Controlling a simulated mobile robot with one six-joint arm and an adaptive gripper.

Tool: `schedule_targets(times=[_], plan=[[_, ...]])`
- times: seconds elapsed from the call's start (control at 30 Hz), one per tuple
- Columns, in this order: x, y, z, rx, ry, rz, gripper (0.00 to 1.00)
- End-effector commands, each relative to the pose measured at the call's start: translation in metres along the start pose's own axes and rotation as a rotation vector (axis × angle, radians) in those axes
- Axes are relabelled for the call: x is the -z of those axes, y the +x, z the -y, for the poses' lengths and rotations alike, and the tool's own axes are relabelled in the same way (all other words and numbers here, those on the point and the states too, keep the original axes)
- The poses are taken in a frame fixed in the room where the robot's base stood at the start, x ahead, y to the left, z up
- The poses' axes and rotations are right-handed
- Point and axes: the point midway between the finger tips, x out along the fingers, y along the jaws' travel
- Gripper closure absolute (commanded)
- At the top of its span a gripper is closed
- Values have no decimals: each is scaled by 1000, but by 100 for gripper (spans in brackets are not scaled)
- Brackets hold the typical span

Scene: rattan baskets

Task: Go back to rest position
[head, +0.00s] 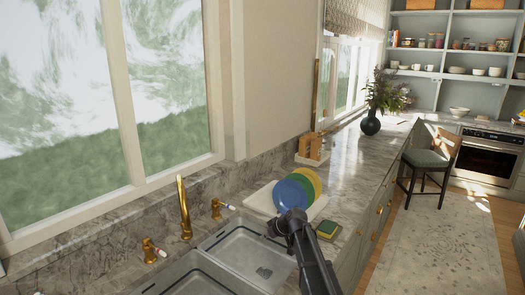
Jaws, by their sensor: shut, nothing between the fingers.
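My dark arm reaches in from the bottom, right of centre. My gripper (273,230) is at its far end, small in the picture, over the right-hand rim of the sink area. It is shut and holds nothing. The arm hides part of the counter and the plates' lower edges behind it.
Blue, green and yellow plates (293,192) stand on a white tray (262,198) behind my gripper. A green-topped sponge (328,228) lies just right of my arm. The sink (243,252) and brass faucet (184,208) are to the left. A stool (428,165) stands on the right.

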Motion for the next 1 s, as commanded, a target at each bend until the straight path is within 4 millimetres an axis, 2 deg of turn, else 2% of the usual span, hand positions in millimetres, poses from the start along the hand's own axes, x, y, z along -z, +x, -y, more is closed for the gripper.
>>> schedule_targets(times=[0.03,0.1,0.4,0.5,0.6,0.7,0.83,1.0], plan=[[-29,-16,16,-7,48,55,100],[-62,-32,28,-24,125,134,100],[-193,-109,78,-183,478,456,100],[-228,-134,93,-258,587,541,100],[-254,-154,104,-324,674,604,100],[-270,-168,111,-374,732,644,100],[-278,-175,114,-405,767,666,100],[-278,-175,113,-408,772,668,100]])
